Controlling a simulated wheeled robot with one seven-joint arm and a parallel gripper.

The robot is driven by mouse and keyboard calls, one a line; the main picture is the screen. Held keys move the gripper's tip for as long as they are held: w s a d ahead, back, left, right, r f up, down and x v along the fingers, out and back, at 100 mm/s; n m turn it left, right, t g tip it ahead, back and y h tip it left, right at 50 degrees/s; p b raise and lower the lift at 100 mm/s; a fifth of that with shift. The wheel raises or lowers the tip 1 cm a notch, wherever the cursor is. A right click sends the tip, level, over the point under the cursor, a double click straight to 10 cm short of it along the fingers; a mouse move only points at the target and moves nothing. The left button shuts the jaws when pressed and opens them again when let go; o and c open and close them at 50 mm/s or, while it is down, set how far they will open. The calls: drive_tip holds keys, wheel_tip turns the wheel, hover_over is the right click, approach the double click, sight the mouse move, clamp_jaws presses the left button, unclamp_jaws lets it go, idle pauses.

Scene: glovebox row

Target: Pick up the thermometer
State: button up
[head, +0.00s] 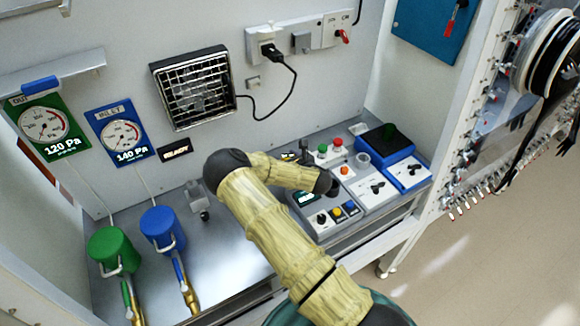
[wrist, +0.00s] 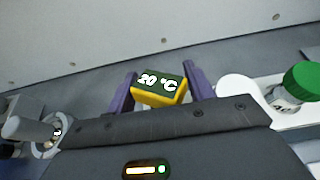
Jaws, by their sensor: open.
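The thermometer (wrist: 161,89), a small yellow block with a dark green face reading "20 °C", shows in the middle of the wrist view. My gripper (wrist: 160,88) is open, with one purple finger on the left of the thermometer and one on the right. The fingers appear to flank it; whether either touches it I cannot tell. In the head view my arm reaches over the bench, and I cannot clearly make out the thermometer or the fingers there.
In the head view, control boxes (head: 365,184) stand right of my arm, with blue (head: 162,228) and green (head: 112,249) canisters at the left.

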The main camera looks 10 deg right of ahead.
drive_tip(key=c, duration=0.6)
drive_tip(key=shift+o, duration=0.2)
wheel_tip(320, 180, up, 10)
drive_tip(key=b, duration=0.2)
drive_tip(key=shift+b, duration=0.3)
